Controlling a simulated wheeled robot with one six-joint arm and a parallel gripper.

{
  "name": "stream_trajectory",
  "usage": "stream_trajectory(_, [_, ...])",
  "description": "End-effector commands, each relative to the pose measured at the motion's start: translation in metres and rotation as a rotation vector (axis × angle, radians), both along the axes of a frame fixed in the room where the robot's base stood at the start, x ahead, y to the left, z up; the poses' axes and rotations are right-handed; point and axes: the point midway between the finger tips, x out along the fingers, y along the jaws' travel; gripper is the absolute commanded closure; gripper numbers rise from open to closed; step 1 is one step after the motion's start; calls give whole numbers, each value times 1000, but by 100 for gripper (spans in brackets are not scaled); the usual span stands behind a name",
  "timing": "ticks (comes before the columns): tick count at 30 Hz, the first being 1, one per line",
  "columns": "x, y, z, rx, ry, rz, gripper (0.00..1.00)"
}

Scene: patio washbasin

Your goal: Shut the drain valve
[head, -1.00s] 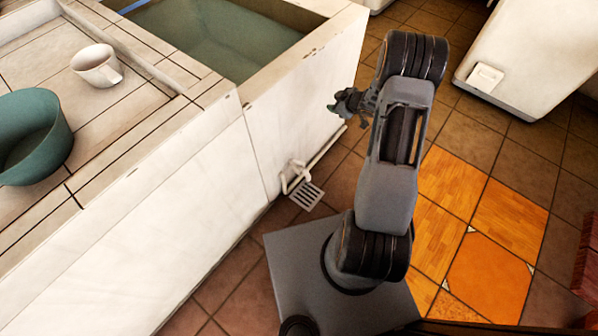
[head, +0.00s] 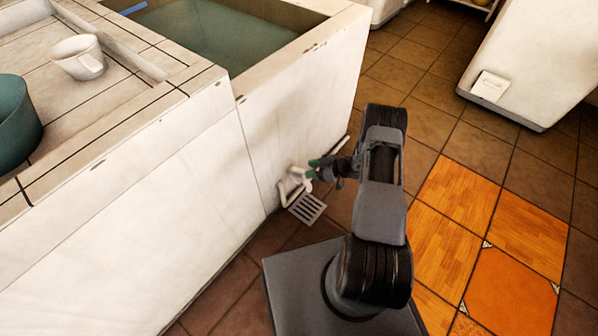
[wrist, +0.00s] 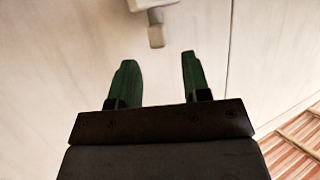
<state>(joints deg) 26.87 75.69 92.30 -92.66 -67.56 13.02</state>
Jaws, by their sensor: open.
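The drain valve (head: 297,183) is a white fitting on a pipe low on the basin's outer wall, just above the floor grate. Whether the fingers touch any of the fitting is not clear in the head view.
The white basin wall (head: 290,110) rises beside my arm, with water (head: 210,35) in the basin. A floor grate (head: 307,208) lies below the valve. Tiled floor to the right is open.

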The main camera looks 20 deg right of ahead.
Motion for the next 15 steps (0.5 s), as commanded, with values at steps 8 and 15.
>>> stream_trajectory(8, [19,35,-18,-1,-1,3,56])
stream_trajectory(15, [26,47,-23,-2,-1,-1,56])
